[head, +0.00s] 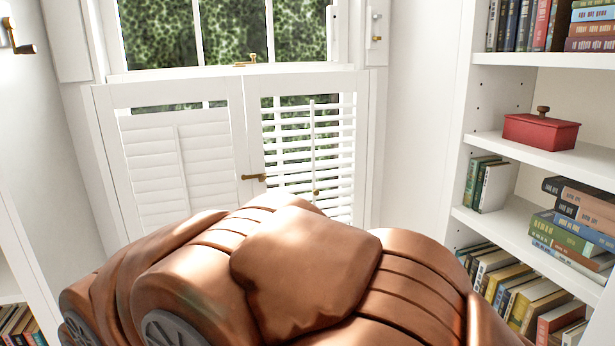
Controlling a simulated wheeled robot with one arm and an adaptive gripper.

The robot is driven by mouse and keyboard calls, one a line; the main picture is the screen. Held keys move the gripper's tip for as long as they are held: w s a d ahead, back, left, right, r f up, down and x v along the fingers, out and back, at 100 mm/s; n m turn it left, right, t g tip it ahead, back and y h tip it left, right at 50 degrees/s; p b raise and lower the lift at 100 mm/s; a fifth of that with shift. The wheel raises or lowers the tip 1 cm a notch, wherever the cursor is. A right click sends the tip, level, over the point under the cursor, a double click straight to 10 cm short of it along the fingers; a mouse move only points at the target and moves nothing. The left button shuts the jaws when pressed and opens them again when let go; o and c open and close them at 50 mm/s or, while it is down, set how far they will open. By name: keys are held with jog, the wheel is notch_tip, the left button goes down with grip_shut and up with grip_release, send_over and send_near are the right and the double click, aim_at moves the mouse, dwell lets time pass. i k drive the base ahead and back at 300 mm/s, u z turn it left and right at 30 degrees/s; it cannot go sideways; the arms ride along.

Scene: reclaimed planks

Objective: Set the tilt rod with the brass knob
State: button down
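A white shutter with two louvered panels stands under the window. In the right panel (362,120) the slats are open, with light and greenery showing between them. Its thin white tilt rod (312,130) runs down the slats, with a small brass knob (316,192) low on it. In the left panel (110,140) the slats look shut, apart from a gap at the top. Its tilt rod (182,165) is plain white where it shows. My copper-coloured arm hides the bottom of the shutter. My gripper is not in view.
A brass latch (253,177) sits where the panels meet. A white bookcase (515,215) on the right holds books and a red box (541,131). A brass fitting (18,48) is on the left wall. Another shelf with books (17,325) stands at lower left.

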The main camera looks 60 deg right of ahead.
aim_at(315, 192)
jog(key=z, duration=2.2)
